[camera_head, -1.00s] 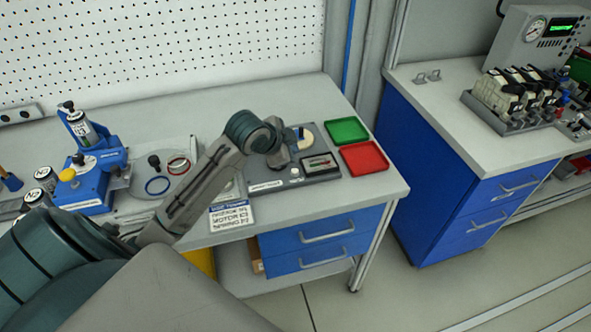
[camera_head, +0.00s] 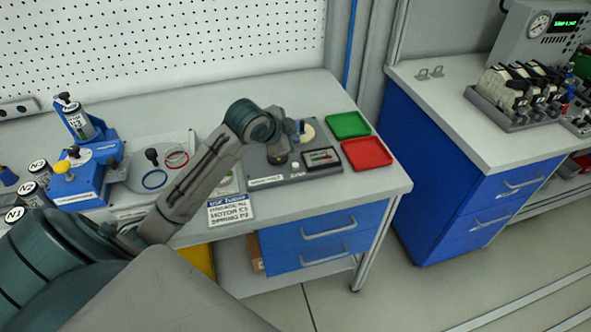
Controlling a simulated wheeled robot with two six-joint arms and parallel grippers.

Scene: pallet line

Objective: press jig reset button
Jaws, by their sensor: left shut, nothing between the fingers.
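A grey test box (camera_head: 262,183) sits on the left bench, with a round cream disc, a small dark display (camera_head: 322,157) and a small white button (camera_head: 296,167) on its top. My left gripper (camera_head: 278,158) points down over the box, just left of the white button. It is shut with nothing in it. I cannot tell whether its tip touches the box. No label marks either button as the reset. My right gripper is out of view.
A green tray (camera_head: 348,125) and a red tray (camera_head: 367,153) lie right of the box. A label card (camera_head: 230,211) is at the bench's front edge. Another bench (camera_head: 450,110) stands right, across a gap.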

